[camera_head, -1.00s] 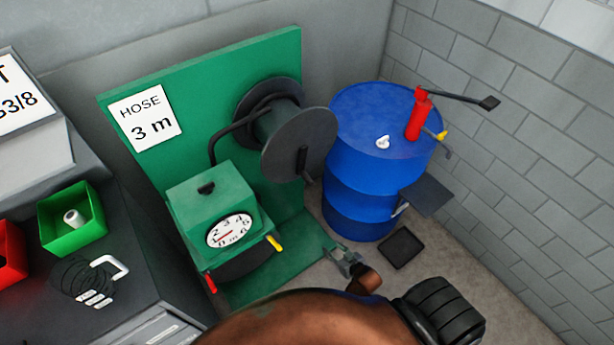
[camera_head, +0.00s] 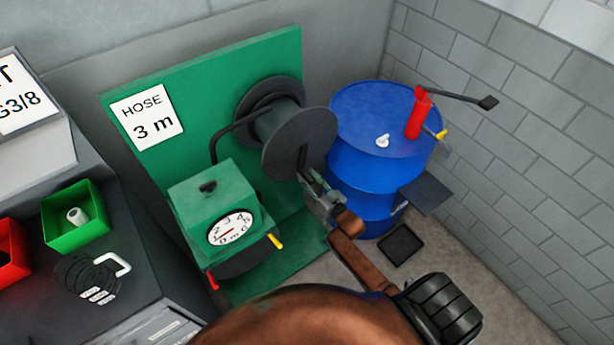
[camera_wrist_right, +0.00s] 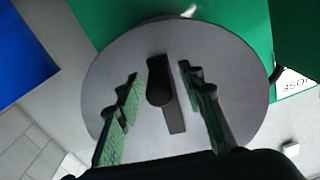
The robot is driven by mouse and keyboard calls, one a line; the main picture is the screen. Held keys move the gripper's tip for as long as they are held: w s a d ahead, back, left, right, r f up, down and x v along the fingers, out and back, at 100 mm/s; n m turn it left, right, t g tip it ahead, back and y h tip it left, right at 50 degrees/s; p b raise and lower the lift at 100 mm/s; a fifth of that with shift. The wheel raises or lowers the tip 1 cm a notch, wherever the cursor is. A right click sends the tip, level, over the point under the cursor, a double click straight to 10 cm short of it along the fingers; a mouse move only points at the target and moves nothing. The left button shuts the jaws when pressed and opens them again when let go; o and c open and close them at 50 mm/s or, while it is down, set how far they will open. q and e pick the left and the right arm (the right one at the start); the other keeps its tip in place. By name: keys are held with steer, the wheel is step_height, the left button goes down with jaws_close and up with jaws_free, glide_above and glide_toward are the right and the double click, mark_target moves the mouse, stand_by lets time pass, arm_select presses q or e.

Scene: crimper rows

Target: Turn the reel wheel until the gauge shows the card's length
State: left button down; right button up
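The reel wheel (camera_head: 292,143) is a dark grey disc on the green panel (camera_head: 275,60), with a crank handle (camera_wrist_right: 160,92) on its face. My right gripper (camera_head: 318,190) is at the lower edge of the wheel. In the right wrist view, its fingers (camera_wrist_right: 162,100) are open on either side of the handle, with gaps visible. The gauge (camera_head: 231,229) is a white dial on the green box; its red needle points left, near the 1 mark. The white card (camera_head: 147,116) reads "HOSE 3 m". My left gripper is not in view.
A blue drum (camera_head: 365,175) with a red pump (camera_head: 418,115) stands right of the reel. The green box (camera_head: 205,193) has red and yellow levers. A dark bench (camera_head: 130,270) at left carries a green bin (camera_head: 88,235), a red bin and a coiled cable.

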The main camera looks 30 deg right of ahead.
steer(key=shift+w, duration=0.45)
steer(key=shift+c, duration=0.3)
jaws_close()
